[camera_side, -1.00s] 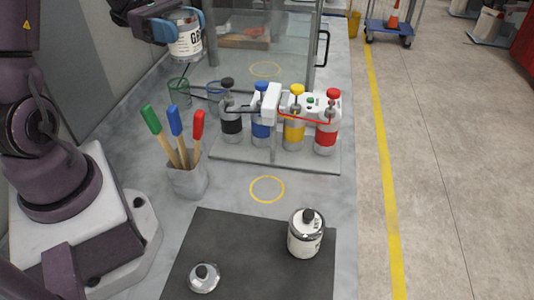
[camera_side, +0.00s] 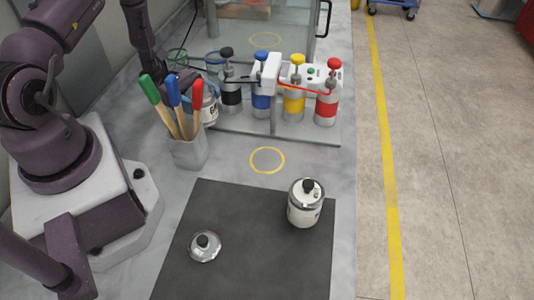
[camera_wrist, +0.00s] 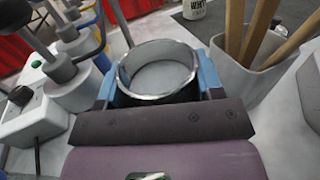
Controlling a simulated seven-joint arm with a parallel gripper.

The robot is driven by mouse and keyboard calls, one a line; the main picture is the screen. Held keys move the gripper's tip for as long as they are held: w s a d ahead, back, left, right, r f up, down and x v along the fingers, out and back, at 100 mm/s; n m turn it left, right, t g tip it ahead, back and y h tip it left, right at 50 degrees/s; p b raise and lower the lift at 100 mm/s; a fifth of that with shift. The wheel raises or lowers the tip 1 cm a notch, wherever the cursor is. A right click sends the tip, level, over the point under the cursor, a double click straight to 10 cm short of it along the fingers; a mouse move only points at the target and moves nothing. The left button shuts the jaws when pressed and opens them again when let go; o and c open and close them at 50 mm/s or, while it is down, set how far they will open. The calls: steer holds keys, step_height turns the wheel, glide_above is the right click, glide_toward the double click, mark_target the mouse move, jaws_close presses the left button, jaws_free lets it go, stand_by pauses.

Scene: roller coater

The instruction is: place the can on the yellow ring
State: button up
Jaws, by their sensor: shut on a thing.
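My gripper (camera_wrist: 157,82) is shut on an open can (camera_wrist: 160,72), with a blue finger on each side of its rim. In the side view the can (camera_side: 211,109) is partly hidden behind the brush handles; its pale label shows to their right. My gripper is mostly hidden there too. The can looks upright, left of and farther back than the yellow ring (camera_side: 267,173). That ring is a thin empty outline on the grey bench, between the dark mat and the pump station. A second yellow ring (camera_side: 265,46) shows farther back, behind the glass.
A grey cup (camera_side: 188,155) with green, blue and red brushes stands close beside the held can. Several pump bottles (camera_side: 294,103) stand on a plate to the right. A white lidded can (camera_side: 305,210) and a loose lid (camera_side: 205,246) lie on the dark mat (camera_side: 250,265).

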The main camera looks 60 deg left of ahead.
steer(key=x, duration=1.6)
steer(key=shift+w+d, duration=0.1)
steer(key=shift+d, duration=0.3)
steer(key=shift+w+d, duration=0.2)
steer(key=shift+d, duration=0.4)
step_height(320, 180, down, 3)
steer(key=shift+a+r, duration=0.1)
steer(key=shift+f, duration=0.4)
steer(key=o, duration=1)
steer(key=shift+f, duration=0.15)
